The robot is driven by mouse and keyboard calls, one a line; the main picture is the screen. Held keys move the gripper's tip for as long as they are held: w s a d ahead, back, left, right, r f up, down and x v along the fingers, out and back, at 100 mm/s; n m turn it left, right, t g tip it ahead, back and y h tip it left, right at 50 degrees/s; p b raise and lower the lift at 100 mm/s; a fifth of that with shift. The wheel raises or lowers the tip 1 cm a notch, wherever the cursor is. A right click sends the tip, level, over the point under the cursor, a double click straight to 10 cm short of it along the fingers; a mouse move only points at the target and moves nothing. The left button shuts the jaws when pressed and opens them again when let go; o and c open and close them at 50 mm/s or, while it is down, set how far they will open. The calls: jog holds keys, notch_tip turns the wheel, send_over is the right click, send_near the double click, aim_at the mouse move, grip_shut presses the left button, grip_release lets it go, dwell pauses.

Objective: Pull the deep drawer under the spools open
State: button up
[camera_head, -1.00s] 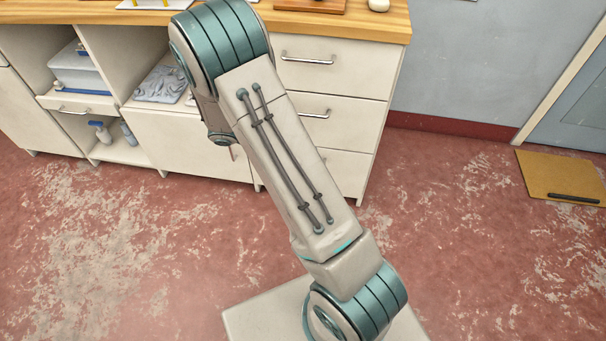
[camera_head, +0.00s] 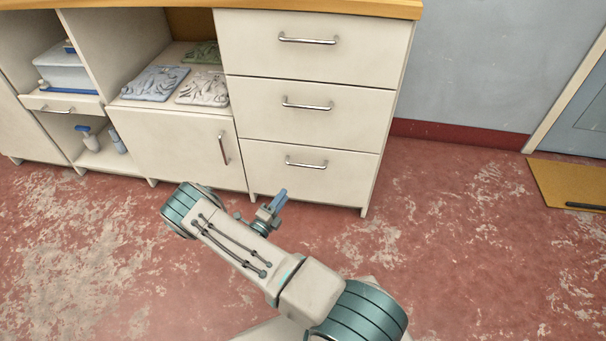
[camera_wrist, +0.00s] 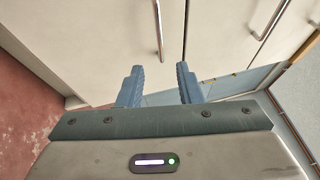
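A white stack of three drawers stands in the head view, all shut: a top drawer (camera_head: 312,45), a middle drawer (camera_head: 310,112) and a bottom drawer (camera_head: 300,180). Each has a chrome bar handle. No spools show, so I cannot tell for certain which drawer is meant. My gripper (camera_head: 279,201) is low, in front of the bottom drawer. In the wrist view my gripper's (camera_wrist: 159,84) two blue fingers are apart with nothing between them. A handle (camera_wrist: 159,32), apparently the bottom drawer's, lies beyond the fingertips, apart from them. A second handle (camera_wrist: 270,20) is farther right.
Bottles (camera_head: 90,138) stand on a lower shelf. A yellow mat (camera_head: 570,185) lies at right. The red floor in front is clear.

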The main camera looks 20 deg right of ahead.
jog(key=b+x, duration=0.3)
jog(key=x, duration=1)
jog(key=shift+w+d, duration=0.2)
jog(key=shift+d, duration=0.05)
jog(key=shift+r, duration=0.1)
grip_shut()
